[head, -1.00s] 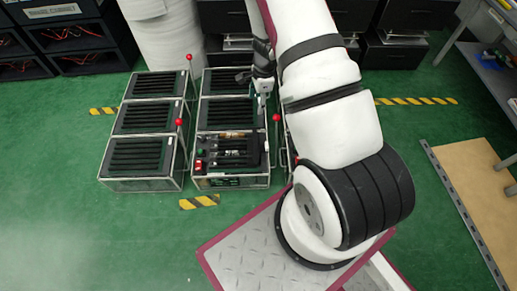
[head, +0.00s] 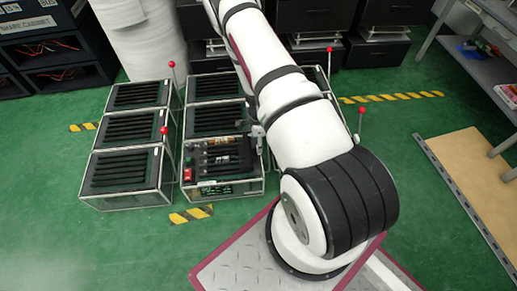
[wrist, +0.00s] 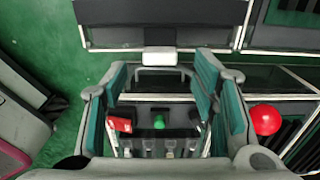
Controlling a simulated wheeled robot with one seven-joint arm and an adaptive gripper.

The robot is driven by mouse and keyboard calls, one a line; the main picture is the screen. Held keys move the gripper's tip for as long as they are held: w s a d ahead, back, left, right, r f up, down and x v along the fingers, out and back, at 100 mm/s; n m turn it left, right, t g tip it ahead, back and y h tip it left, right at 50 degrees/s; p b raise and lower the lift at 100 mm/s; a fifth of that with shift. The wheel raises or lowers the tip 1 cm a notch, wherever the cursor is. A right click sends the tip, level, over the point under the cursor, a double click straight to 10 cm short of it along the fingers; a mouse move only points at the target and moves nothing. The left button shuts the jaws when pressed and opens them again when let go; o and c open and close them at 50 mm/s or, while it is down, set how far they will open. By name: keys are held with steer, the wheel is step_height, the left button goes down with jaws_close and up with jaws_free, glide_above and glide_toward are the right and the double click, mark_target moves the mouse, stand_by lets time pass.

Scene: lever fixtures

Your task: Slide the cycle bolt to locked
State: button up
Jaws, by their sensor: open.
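The front unit of the middle row (head: 225,190) has a green button and a red switch (head: 188,175) on its left side. In the wrist view the red switch (wrist: 120,124) and green button (wrist: 158,122) show between and below my fingers. My gripper (head: 256,132) is over the right part of this unit, its fingers largely hidden in the head view. In the wrist view my gripper (wrist: 162,84) is open, with teal pads apart and nothing held. A pale block (wrist: 160,55) lies just beyond the fingertips; I cannot tell whether it is the cycle bolt or its position.
Red-ball levers stand beside the units, at the left row (head: 164,130) and right of my arm (head: 362,110). One red ball (wrist: 265,119) is close to my right finger in the wrist view.

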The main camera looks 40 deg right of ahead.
mark_target(252, 151)
steer(key=shift+f+b, duration=0.5)
steer(key=shift+f, duration=1.45)
steer(key=shift+c, duration=0.5)
